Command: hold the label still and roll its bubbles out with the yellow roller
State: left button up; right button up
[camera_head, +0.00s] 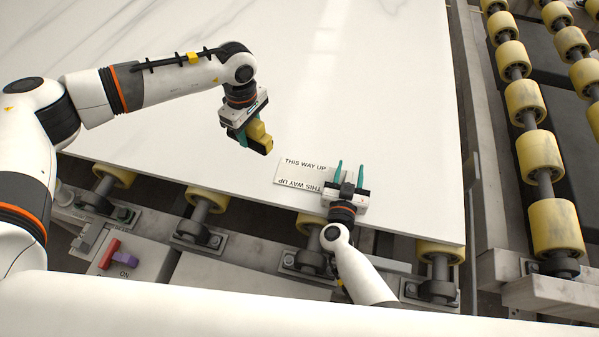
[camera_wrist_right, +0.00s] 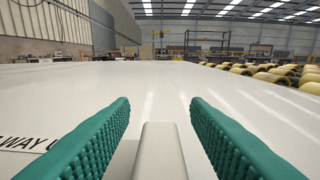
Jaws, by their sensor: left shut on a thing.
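The white label (camera_head: 291,174) with THIS WAY UP printed on it lies on the pale stone slab (camera_head: 370,70) near its front edge. Its right end is partly hidden by my right gripper. A corner of the label (camera_wrist_right: 30,143) shows at the left of the right wrist view. My left gripper (camera_head: 247,133) is shut on the yellow roller (camera_head: 260,139) and holds it up and left of the label; the roller's exact height is hard to tell. My right gripper (camera_head: 350,167) is open at the label's right end, with nothing between its teal fingers.
Rows of yellow conveyor rollers (camera_head: 540,155) stand to the right of the slab, with more under its front edge. A red and purple switch (camera_head: 115,257) sits on a panel at the lower left. The slab's far and right areas are clear.

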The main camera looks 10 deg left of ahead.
jog(key=s, duration=0.4)
jog(key=s+a, duration=0.1)
jog(key=s, duration=0.7)
jog(key=shift+a+r, duration=0.3)
jog(key=shift+a, duration=0.05)
